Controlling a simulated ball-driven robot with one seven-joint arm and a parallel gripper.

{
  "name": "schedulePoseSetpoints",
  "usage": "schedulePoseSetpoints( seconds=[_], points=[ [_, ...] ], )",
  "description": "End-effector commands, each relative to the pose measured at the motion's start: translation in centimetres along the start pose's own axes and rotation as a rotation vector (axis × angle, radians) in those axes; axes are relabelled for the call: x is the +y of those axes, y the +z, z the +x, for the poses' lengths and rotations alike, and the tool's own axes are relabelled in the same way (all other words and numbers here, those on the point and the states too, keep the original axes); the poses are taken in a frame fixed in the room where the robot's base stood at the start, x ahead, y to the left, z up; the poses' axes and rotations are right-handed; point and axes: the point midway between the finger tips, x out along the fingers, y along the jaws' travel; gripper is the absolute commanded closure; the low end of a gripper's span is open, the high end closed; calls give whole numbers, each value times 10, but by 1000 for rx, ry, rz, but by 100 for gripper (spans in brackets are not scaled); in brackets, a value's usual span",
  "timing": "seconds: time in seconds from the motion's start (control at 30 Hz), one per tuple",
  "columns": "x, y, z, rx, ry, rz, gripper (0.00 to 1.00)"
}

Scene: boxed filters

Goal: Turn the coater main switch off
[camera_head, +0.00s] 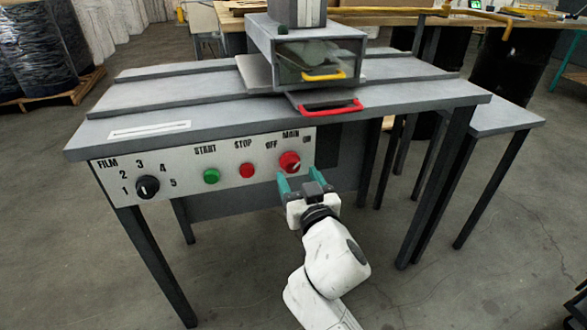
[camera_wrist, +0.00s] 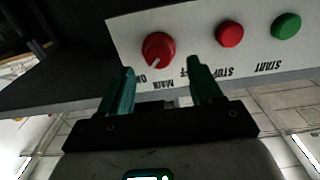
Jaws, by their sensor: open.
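The coater's main switch (camera_head: 290,162) is a round red knob at the right end of the white control panel (camera_head: 222,183), under the labels MAIN, OFF and ON. The switch also shows in the wrist view (camera_wrist: 158,47), where the panel is upside down. Its white pointer mark is turned toward the ON label (camera_wrist: 139,77). My gripper (camera_head: 301,180) is open and empty, just in front of and slightly below the switch in the head view. In the wrist view its green fingers (camera_wrist: 161,72) are spread to either side of the switch, apparently not touching it.
Left of the switch in the head view are the red stop button (camera_head: 247,170), green start button (camera_head: 211,176) and black film dial (camera_head: 148,187). The grey table (camera_head: 400,97) overhangs the panel. A red handle (camera_head: 330,106) sticks out above.

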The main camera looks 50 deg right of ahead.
Motion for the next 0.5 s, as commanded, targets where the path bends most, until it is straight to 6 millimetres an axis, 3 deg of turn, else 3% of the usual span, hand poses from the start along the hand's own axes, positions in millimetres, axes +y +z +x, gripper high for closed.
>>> schedulePoseSetpoints(
  seconds=[0.2,0.5],
  points=[
    [0,0,30,1,1,1,36],
    [1,0,41,-1,1,1,36]
  ],
)
